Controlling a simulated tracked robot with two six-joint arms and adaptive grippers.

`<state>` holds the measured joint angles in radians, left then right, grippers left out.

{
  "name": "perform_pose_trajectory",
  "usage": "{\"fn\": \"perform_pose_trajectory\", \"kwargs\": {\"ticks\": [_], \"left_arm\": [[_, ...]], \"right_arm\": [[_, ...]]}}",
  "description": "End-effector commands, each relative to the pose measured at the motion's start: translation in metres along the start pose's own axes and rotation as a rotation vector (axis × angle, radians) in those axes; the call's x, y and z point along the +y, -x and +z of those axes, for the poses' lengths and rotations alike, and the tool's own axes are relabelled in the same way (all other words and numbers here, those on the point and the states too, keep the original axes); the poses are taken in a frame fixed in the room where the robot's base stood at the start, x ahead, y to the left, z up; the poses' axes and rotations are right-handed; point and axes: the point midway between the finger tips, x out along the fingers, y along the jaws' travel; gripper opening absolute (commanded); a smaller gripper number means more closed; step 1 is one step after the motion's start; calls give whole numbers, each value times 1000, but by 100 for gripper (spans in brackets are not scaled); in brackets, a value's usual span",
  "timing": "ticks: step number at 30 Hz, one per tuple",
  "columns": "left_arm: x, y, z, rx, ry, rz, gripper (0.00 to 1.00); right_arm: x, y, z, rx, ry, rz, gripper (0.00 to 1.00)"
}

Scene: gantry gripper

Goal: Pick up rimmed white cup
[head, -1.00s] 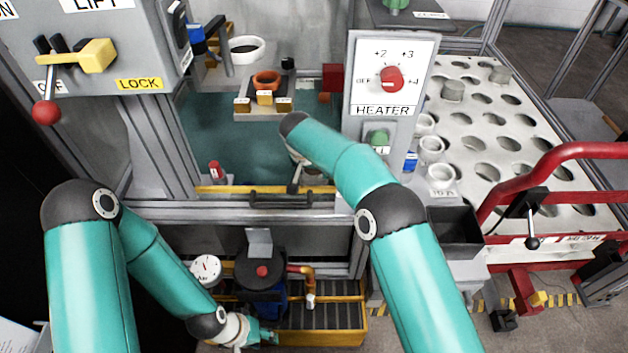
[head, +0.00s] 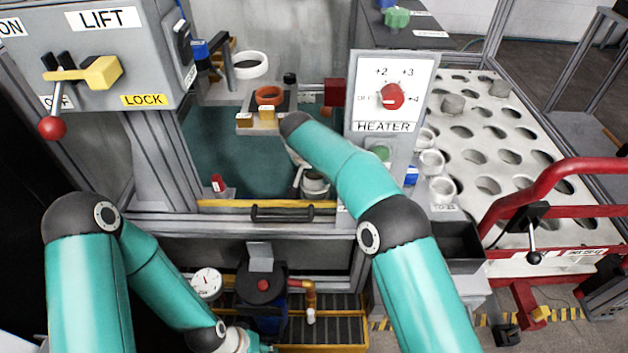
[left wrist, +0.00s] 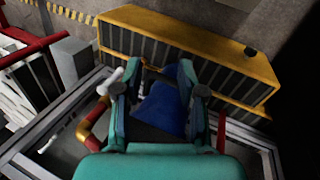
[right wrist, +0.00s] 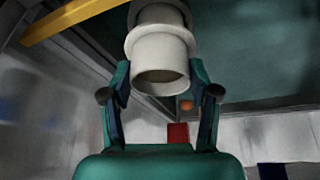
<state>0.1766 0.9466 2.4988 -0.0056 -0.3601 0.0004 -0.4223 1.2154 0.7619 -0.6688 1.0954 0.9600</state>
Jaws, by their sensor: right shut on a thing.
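The rimmed white cup (right wrist: 160,50) is between the fingers of my right gripper (right wrist: 160,75) in the right wrist view, with its open mouth toward the camera and a wider rim farther along. My right gripper is shut on it. In the head view, part of a white cup (head: 316,184) shows beside the end of my right arm, above the teal floor of the bay; my forearm hides much of the gripper. My left gripper (left wrist: 160,75) is open, its fingers apart, with a blue part behind them low in the frame structure.
Several white cups (head: 442,188) stand along the left edge of the perforated plate (head: 500,150). The heater panel (head: 391,85) stands close to my right forearm. A yellow edge and black handle (head: 282,213) front the bay. A white ring-like vessel (head: 250,65) sits at the back.

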Motion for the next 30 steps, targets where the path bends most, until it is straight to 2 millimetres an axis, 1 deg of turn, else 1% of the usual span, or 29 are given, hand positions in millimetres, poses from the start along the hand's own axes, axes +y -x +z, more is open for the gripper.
{"fn": "perform_pose_trajectory", "kwargs": {"ticks": [1, 7, 12, 14, 15, 21, 27, 30], "left_arm": [[1, 3, 0, 0, 0, 0, 40], [5, 14, 0, 0, 0, 0, 40], [11, 30, 0, 0, 0, 0, 40], [13, 36, 0, 0, 0, 0, 40], [16, 43, 0, 0, 0, 0, 40], [26, 73, 0, 0, 0, 0, 40], [37, 102, 1, 0, 0, 0, 40], [41, 115, 1, 0, 0, 0, 40]], "right_arm": [[0, 12, -6, 4, -3, -3, 6], [0, 55, -23, 4, -2, -4, 6], [1, 94, -40, 4, -3, -3, 6], [2, 107, -45, 3, -2, -3, 6], [2, 117, -49, 3, -3, -2, 6], [3, 158, -66, 2, -2, -1, 6], [4, 190, -79, 2, -1, -1, 6], [4, 202, -84, 2, -1, 0, 6]]}}
